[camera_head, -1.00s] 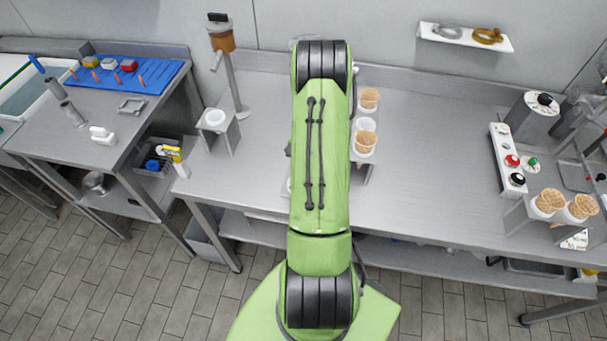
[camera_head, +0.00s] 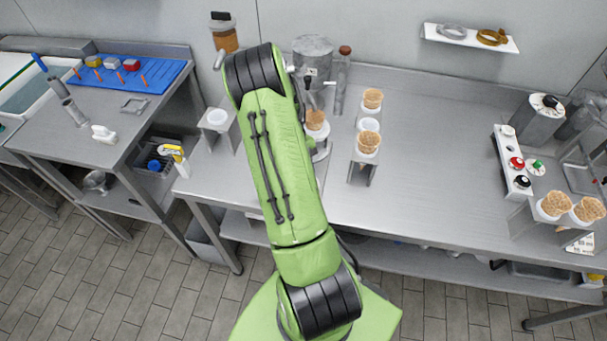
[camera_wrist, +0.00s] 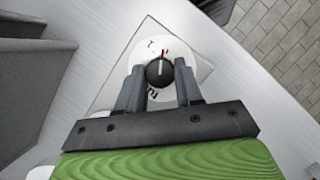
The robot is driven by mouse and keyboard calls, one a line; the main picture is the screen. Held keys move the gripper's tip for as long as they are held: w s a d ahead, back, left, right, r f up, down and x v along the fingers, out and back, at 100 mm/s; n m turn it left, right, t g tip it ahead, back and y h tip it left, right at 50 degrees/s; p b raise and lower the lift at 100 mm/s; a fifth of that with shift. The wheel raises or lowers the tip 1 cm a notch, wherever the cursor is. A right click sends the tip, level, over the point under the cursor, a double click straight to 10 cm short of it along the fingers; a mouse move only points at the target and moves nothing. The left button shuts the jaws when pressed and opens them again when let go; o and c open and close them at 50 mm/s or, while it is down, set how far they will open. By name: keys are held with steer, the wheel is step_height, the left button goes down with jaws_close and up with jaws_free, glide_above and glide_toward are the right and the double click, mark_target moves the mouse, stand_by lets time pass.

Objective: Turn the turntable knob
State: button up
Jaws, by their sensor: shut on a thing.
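The knob (camera_wrist: 160,72) is black with a white and red pointer line. It stands on a round white dial (camera_wrist: 150,48) with dark markings, on a square grey plate, in the wrist view. My gripper (camera_wrist: 161,78) has its two grey fingers shut on the knob, one on each side. In the head view my green arm hides the gripper and the knob. A cone (camera_head: 316,120) and part of a white round piece (camera_head: 321,152) show just right of my arm; I cannot tell whether this is the turntable.
A grey metal cylinder (camera_head: 313,55) and a bottle (camera_head: 342,85) stand behind. A button panel (camera_head: 512,163) is at the far right. The bench's middle right is clear.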

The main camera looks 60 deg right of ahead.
steer(key=n+h, duration=0.2)
steer(key=n, duration=0.3)
steer(key=shift+a+n+p, duration=0.15)
steer(key=shift+n+p, duration=0.2)
steer(key=shift+n, duration=0.05)
stand_by(0.4)
steer(key=o, duration=1)
steer(key=v, duration=0.5)
steer(key=p+v, duration=0.1)
steer(key=v, duration=0.4)
steer(key=p+v, duration=0.1)
steer(key=v, duration=0.4)
steer(key=shift+w+a+r, duration=0.2)
steer(key=shift+a+r, duration=0.15)
